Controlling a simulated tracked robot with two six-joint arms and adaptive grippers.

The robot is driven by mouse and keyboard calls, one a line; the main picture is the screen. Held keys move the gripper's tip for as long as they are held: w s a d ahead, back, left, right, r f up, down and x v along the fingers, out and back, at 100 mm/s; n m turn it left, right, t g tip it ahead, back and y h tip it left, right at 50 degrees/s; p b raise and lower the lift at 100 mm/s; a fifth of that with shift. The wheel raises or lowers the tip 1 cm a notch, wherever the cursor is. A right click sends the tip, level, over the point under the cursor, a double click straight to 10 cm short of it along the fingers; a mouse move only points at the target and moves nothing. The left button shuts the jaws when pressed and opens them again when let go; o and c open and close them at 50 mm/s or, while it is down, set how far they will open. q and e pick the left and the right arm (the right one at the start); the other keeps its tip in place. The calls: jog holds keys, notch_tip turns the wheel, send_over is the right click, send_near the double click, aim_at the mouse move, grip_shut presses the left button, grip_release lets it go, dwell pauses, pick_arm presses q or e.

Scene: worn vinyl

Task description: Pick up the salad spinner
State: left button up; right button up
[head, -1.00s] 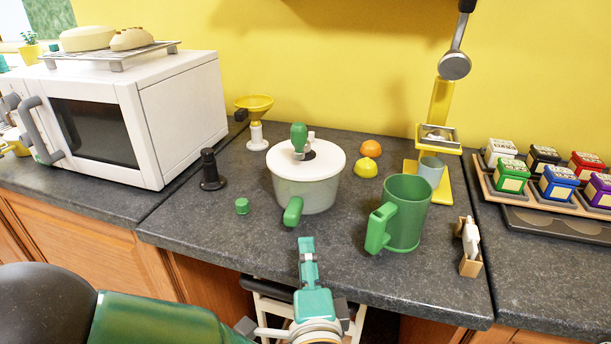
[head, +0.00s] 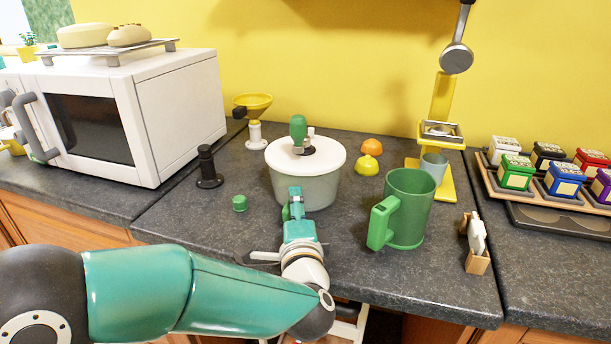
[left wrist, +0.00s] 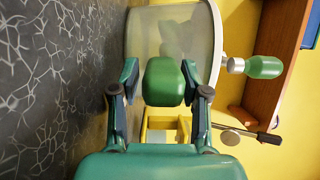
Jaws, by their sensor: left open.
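The salad spinner (head: 305,183) stands upright on the dark counter in the middle of the head view. It has a pale bowl, a white lid and a green knob on top. My left gripper (head: 293,203) is at the bowl's front, where it hides most of the spinner's green side handle. In the left wrist view, the green handle (left wrist: 164,82) lies between the two open fingers (left wrist: 164,90), with a gap visible on each side. The spinner's bowl (left wrist: 172,33) and top knob (left wrist: 264,67) are beyond. My right gripper is not in view.
A large green mug (head: 408,208) stands close on the right, with a small wooden holder (head: 476,245) beyond it. A small green cap (head: 240,203) and a black tamper (head: 208,168) are on the left. A microwave (head: 180,110) stands further left.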

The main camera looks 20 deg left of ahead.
pick_arm(q)
grip_shut()
jog(key=shift+r, duration=0.1)
dwell(0.4)
jog(key=shift+r, duration=0.1)
notch_tip(320, 180, up, 20)
jog(key=p, duration=0.7)
jog(key=shift+c, duration=1.7)
grip_release()
grip_shut()
